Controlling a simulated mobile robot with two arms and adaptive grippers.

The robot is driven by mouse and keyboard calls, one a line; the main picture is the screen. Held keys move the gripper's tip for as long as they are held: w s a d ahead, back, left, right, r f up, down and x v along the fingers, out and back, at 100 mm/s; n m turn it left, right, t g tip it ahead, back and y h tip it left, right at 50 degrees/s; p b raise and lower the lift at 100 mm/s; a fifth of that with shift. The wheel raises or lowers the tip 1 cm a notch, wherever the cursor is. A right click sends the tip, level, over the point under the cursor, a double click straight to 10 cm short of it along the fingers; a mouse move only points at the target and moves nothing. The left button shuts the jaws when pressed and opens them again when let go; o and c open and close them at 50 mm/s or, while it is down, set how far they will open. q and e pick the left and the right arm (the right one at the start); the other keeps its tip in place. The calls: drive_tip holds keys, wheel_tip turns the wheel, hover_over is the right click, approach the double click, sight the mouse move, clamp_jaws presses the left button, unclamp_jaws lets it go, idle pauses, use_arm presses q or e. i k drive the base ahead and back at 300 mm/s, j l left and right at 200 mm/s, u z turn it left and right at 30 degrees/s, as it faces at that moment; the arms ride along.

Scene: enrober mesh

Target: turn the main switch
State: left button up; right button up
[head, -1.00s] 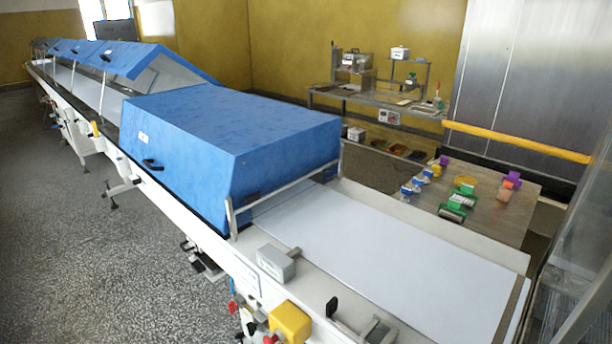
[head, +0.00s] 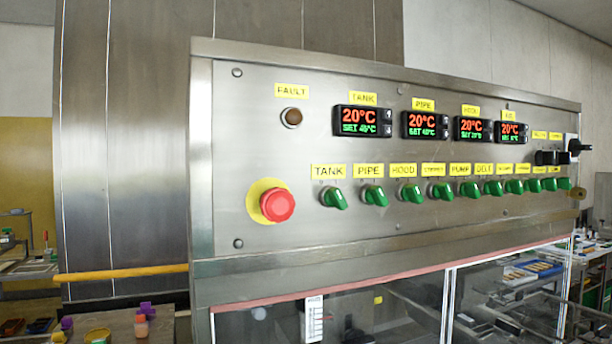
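A steel control panel (head: 300,75) fills the middle and right of the head view. A black rotary handle (head: 579,147) sticks out at the panel's far right end; it looks like the main switch, but its label is too small to read. Two smaller black knobs (head: 547,157) sit just left of it. A row of several green switches (head: 411,193) runs below, under yellow labels such as TANK, PIPE, HOOD and PUMP. A red push button (head: 277,205) on a yellow disc is at lower left. Neither of my grippers is in view.
Several displays (head: 362,121) are lit, each showing 20°C in red. A brown FAULT lamp (head: 291,117) looks unlit. Clear glazing sits under the panel. A yellow rail (head: 120,273) and a table with small coloured items (head: 142,318) are at left.

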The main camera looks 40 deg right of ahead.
sight(575, 147)
drive_tip(key=z, duration=1.75)
